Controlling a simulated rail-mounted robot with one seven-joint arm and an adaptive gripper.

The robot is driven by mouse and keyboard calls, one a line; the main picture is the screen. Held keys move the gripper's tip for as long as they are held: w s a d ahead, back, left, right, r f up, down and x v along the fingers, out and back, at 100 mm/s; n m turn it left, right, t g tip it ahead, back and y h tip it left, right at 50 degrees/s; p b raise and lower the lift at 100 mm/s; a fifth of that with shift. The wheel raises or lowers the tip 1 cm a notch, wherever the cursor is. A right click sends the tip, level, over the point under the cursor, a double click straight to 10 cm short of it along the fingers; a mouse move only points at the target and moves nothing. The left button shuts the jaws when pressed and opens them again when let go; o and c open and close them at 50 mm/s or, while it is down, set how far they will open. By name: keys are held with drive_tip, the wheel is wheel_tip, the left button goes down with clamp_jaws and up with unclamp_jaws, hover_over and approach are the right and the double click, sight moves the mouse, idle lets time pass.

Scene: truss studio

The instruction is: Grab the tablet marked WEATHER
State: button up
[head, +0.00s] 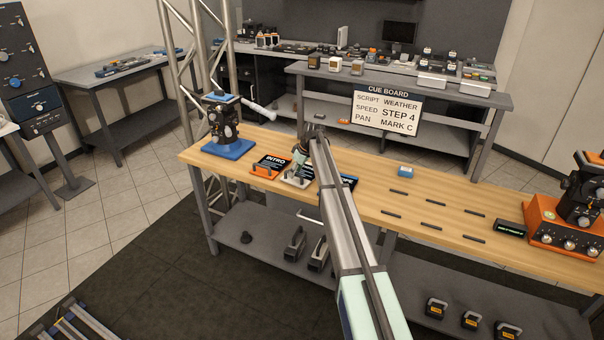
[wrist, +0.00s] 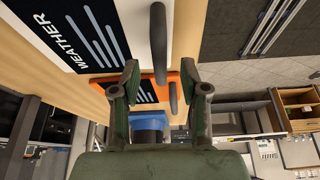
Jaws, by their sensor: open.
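The WEATHER tablet (wrist: 95,35) has a white edge, a dark panel with white letters and stripes, and a dark bar handle (wrist: 158,40) on one side. In the head view this white tablet (head: 292,183) lies on the wooden bench, partly hidden by my gripper and arm. My gripper (wrist: 160,72) is open and empty. In the wrist view its two fingers are spread, with the WEATHER handle ahead between their lines. In the head view my gripper (head: 300,160) hangs just over the tablet; contact cannot be told.
The orange INTRO tablet (head: 268,166) lies just left of the white one and also shows in the wrist view (wrist: 147,90). A blue-edged tablet (head: 347,181) is on the right, mostly behind my arm. A device on a blue base (head: 228,149) stands farther left. The cue board (head: 387,112) reads SCRIPT WEATHER.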

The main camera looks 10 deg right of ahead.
drive_tip(key=shift+p+x, duration=0.3)
drive_tip(key=shift+x, duration=1.1)
clamp_jaws()
drive_tip(key=shift+r, duration=0.1)
drive_tip(key=shift+r, duration=0.1)
